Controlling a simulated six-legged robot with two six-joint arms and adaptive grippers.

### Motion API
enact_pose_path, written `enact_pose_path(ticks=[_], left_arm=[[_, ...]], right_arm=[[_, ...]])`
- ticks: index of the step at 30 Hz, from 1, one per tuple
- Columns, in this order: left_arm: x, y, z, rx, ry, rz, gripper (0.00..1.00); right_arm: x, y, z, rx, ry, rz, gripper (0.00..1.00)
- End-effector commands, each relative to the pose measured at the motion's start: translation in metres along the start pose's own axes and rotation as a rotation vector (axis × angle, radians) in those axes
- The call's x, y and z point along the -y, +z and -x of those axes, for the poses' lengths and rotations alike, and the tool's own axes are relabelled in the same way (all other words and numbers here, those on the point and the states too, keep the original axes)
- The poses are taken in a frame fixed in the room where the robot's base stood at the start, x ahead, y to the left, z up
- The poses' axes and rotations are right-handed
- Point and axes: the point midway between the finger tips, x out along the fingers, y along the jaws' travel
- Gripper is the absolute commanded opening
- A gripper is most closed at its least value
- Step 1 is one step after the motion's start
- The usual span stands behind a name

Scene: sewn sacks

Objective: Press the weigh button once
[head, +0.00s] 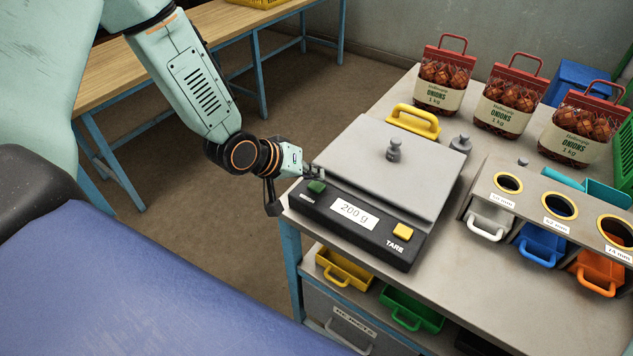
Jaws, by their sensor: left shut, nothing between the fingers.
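The scale (407,165) stands on the near left of the table, with a grey weight (394,150) on its plate. Its display (354,213) reads 200 g. A green button (316,187) sits at the left end of the dark front panel; the small label below it is too small to read surely. A yellow button (403,231), marked TARE, sits at the right end. My left gripper (314,173) is shut and empty, its tips right at the green button's far side. I cannot tell whether they touch it. My right gripper is out of view.
A yellow handle (413,121) and another weight (460,145) are behind the scale. Several onion bags (445,78) line the back. A sizing stand (550,205) with holes and coloured bins is at the right. Trays (410,311) sit below the tabletop.

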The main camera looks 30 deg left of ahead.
Motion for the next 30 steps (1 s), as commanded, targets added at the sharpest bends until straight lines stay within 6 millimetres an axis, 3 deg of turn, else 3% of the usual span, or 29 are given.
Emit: enact_pose_path(ticks=[8, 24, 30], left_arm=[[-0.002, -0.002, 0.003, 0.000, 0.000, 0.000, 0.00], [-0.025, -0.025, 0.035, 0.000, 0.000, 0.001, 0.00], [-0.025, -0.025, 0.035, 0.000, 0.000, 0.001, 0.00]], right_arm=[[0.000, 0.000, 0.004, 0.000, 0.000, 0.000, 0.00], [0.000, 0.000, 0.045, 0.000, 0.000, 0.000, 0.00], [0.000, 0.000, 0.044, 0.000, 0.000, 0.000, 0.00]])
